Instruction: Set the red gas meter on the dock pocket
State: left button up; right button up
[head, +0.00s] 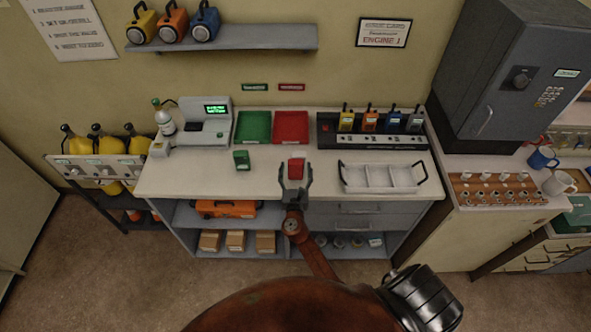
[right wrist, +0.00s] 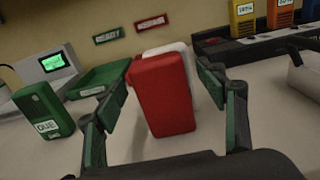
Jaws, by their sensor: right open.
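The red gas meter (head: 296,170) stands upright on the white counter near its front edge. It also shows in the right wrist view (right wrist: 163,97), with a pale piece (right wrist: 178,50) behind its top; I cannot tell whether that is part of it. My right gripper (head: 295,181) is open, one finger on each side of the red meter, with gaps visible in the right wrist view. The dark charging dock (head: 375,141) stands at the back right of the counter with several coloured units in it. I cannot tell which spot is the dock pocket. My left gripper is out of view.
A green meter (head: 242,160) stands to the left of the red one. Green (head: 254,127) and red (head: 291,127) trays lie behind. A grey station with a lit display (head: 205,125) is at the back left. A white divided tray (head: 380,177) sits at right.

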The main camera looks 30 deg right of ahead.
jog(key=shift+c, duration=0.7)
jog(key=shift+r, duration=0.1)
jog(key=c, duration=1.4)
jog(key=shift+r, duration=0.1)
